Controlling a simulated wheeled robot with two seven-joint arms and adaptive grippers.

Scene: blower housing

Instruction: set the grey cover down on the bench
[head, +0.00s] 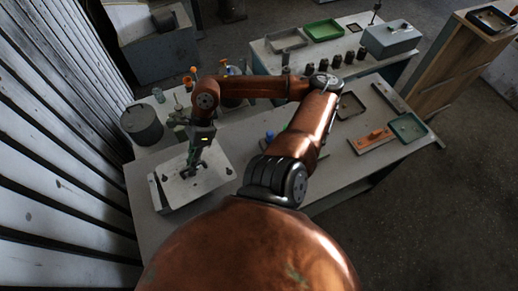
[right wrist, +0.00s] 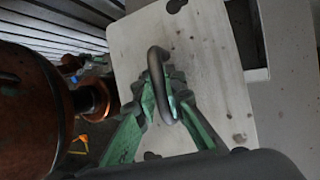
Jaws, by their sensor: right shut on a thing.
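The grey cover (head: 213,178) is a flat light plate with a bent rod handle, over the left part of the bench (head: 237,131). In the right wrist view the cover (right wrist: 205,70) fills the middle, with keyhole-like openings near its edges. My right gripper (head: 192,170) is shut on the cover's handle (right wrist: 160,85); its green fingers (right wrist: 166,98) lie on both sides of the rod. A pale box-like part with a dark gap, perhaps the blower housing (right wrist: 250,45), shows beside the cover. I cannot tell whether the cover touches what is below. My left gripper is not in view.
A dark grey pot (head: 142,125) stands behind the cover to the left. An orange-handled tool (head: 372,139) and a green tray (head: 408,127) lie at the bench's right end. A slatted wall (head: 60,130) borders the left side. Bare bench shows right of the cover.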

